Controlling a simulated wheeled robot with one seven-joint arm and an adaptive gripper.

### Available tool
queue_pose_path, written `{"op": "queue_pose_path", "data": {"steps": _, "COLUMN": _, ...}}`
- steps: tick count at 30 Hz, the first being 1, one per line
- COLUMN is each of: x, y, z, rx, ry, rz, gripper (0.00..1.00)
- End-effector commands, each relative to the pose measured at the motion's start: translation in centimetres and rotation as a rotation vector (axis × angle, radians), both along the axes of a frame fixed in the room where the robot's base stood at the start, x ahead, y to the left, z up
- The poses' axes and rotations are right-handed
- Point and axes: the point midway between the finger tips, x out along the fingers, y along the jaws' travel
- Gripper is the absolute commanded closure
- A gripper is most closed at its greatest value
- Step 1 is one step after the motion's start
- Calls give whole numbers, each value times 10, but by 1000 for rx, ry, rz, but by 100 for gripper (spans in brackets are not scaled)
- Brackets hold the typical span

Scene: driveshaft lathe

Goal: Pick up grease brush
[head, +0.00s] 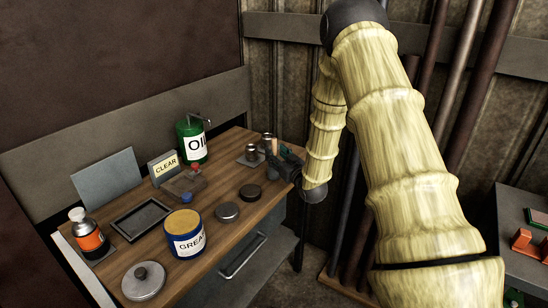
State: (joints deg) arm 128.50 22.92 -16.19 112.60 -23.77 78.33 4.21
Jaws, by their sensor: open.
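My gripper (283,163) is at the far right end of the wooden workbench (228,176), open, with its dark fingers reaching in from the right. A small upright tan handle (274,146), which looks like the grease brush, shows right at the fingers. Its lower part is hidden by the gripper, and I cannot tell whether the fingers touch it. A blue tin labelled GREASE (184,244) stands at the front of the bench, apart from the gripper.
Small metal cups (252,153) stand left of the gripper. Dark rods (468,70) lean at right.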

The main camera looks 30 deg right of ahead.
Motion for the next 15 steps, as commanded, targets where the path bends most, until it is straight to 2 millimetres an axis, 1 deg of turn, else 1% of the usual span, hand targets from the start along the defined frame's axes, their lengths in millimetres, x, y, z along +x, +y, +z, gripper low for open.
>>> {"op": "queue_pose_path", "data": {"steps": 1, "x": 6, "y": -1, "z": 5, "rx": -1, "ry": -1, "rz": 0, "gripper": 57}}
{"op": "queue_pose_path", "data": {"steps": 6, "x": 21, "y": -3, "z": 2, "rx": -1, "ry": 1, "rz": -1, "gripper": 57}}
{"op": "queue_pose_path", "data": {"steps": 15, "x": 24, "y": -3, "z": 1, "rx": 0, "ry": 0, "rz": -1, "gripper": 57}}
